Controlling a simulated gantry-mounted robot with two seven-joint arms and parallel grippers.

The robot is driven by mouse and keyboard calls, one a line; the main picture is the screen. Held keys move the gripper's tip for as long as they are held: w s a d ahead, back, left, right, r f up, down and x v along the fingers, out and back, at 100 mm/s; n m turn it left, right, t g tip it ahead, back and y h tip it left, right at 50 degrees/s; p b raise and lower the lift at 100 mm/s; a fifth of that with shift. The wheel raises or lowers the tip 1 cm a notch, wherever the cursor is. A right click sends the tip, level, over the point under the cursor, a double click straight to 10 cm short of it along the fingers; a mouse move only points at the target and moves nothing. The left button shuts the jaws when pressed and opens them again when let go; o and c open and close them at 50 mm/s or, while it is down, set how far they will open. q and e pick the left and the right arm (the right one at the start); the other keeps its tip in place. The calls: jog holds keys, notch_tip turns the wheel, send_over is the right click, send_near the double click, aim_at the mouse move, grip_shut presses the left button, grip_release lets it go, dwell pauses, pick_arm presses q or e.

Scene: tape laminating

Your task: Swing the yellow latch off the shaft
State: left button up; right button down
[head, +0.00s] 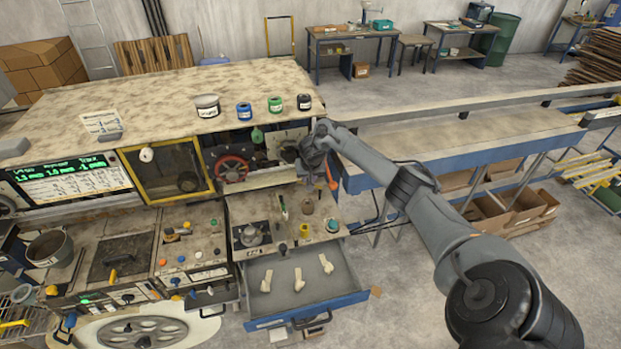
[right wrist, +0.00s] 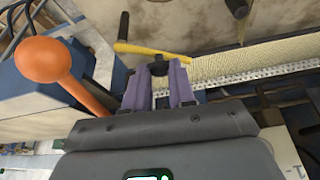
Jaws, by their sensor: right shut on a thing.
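In the right wrist view the yellow latch (right wrist: 150,49) is a thin bar lying crosswise just beyond my fingertips. Its left end meets a dark upright rod (right wrist: 124,25), which may be the shaft. My right gripper (right wrist: 160,72), with purple fingers, is shut on the latch at a dark piece between its tips. In the head view my right gripper (head: 314,162) is at the machine's front, right of the red handwheel (head: 232,168). The latch cannot be made out there. My left gripper is not in view.
An orange-knobbed lever (right wrist: 42,60) stands close left of my right gripper in the wrist view. A pale woven band (right wrist: 250,60) runs off to the right. In the head view an open drawer (head: 300,285) with several pale pieces juts out below.

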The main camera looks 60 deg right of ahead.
dwell(0.3)
jog(key=c, duration=0.9)
grip_release()
jog(key=shift+d, duration=0.1)
jog(key=shift+c, duration=0.2)
jog(key=p+v, duration=0.2)
jog(key=v, duration=0.9)
jog(key=shift+f, duration=0.15)
